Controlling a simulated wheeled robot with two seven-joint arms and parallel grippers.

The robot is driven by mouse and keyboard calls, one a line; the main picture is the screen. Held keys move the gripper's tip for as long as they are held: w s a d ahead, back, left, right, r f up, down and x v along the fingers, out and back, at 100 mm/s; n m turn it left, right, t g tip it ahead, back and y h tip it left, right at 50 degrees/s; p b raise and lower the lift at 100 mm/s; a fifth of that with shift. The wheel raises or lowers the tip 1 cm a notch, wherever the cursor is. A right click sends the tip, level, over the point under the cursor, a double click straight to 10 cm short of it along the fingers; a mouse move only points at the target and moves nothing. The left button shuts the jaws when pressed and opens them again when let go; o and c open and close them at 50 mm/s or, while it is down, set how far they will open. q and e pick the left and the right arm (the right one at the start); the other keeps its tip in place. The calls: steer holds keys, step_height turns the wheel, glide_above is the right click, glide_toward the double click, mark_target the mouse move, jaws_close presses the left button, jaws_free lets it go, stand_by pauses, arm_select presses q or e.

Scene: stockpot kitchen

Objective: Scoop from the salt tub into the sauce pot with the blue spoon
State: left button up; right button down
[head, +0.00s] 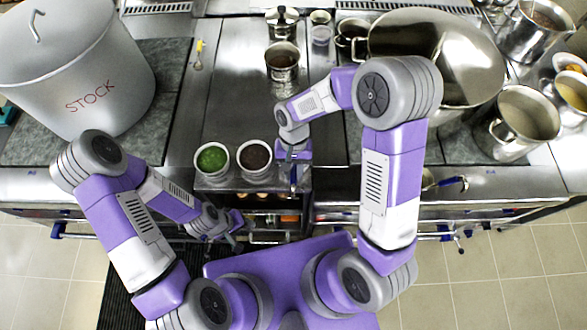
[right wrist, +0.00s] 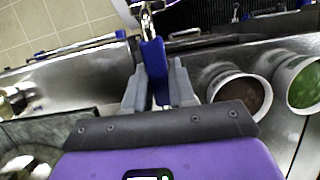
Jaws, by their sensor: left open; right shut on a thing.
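My right gripper (head: 292,158) is shut on the blue spoon (head: 293,178), just right of two white tubs. In the right wrist view, the spoon's blue handle (right wrist: 153,65) stands between the grey fingers (right wrist: 158,92). One tub (head: 212,159) holds something green, the other (head: 254,157) something dark brown. I see no label naming the salt tub. A small steel pot with dark contents (head: 282,62) stands farther back; I cannot tell if it is the sauce pot. My left gripper (head: 236,222) is open, low in front of the counter.
A large grey stock pot (head: 75,65) stands at the left. A big shiny pot (head: 440,50) and several smaller pots crowd the right. A small yellow-handled tool (head: 198,55) lies at the back left. The steel counter behind the tubs (head: 230,100) is mostly clear.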

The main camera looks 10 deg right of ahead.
steer(key=shift+f+b, duration=2)
steer(key=shift+f, duration=0.85)
steer(key=shift+w, duration=0.2)
steer(key=shift+w+d, duration=0.15)
steer(key=shift+w, duration=0.2)
steer(key=shift+r, duration=0.2)
